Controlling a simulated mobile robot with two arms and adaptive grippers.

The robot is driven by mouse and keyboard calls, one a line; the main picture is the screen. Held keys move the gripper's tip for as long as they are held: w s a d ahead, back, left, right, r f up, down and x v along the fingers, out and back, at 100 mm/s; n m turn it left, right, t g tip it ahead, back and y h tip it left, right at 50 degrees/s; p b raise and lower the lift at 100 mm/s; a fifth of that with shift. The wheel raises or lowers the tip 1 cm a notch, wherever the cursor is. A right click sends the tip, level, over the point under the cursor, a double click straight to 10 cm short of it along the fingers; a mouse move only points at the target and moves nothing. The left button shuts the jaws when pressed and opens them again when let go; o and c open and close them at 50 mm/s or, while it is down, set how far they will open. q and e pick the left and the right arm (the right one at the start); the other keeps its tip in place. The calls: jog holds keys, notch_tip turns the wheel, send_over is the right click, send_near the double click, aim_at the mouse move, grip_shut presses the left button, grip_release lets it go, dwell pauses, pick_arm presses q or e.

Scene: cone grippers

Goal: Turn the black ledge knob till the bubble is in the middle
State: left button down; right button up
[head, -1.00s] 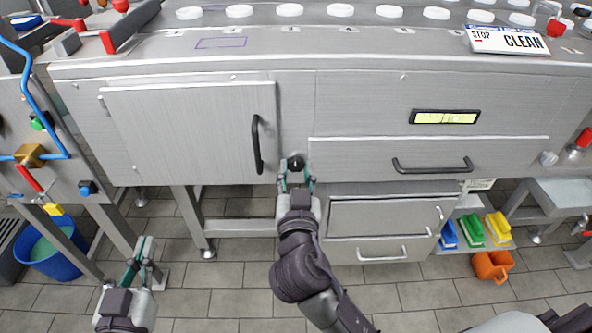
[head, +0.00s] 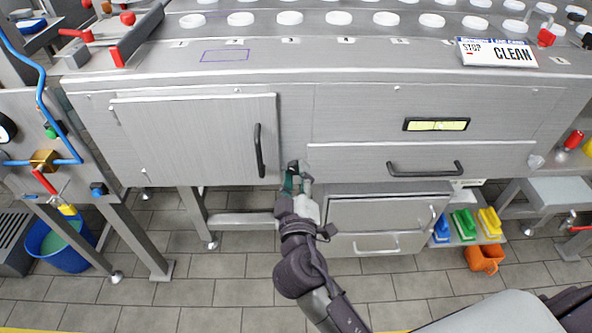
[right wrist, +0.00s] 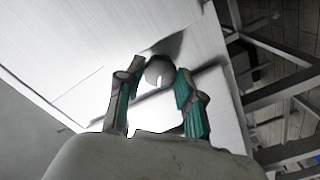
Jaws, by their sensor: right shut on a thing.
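The black ledge knob (right wrist: 160,70) sits between the fingertips of my right gripper in the right wrist view, looking grey there, with a small white mark low on its face. In the head view my right gripper (head: 296,178) is shut on it and largely hides it, between the cabinet door and the drawer. The level (head: 436,124) is a yellow-green vial in a black frame on the steel front, right of the gripper. Its bubble is too small to place surely. My left gripper is out of view.
A door handle (head: 259,150) stands just left of the gripper and a drawer handle (head: 427,168) to its right. A STOP/CLEAN sign (head: 497,52) lies on the ledge above. A blue bucket (head: 62,245) and an orange jug (head: 484,258) are lower down.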

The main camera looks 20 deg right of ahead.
jog(key=shift+r+n+p, duration=0.1)
jog(key=shift+n+p, duration=0.4)
jog(key=shift+n, duration=0.5)
jog(key=o, duration=1.2)
jog(key=shift+c, duration=0.2)
jog(key=v, duration=1.2)
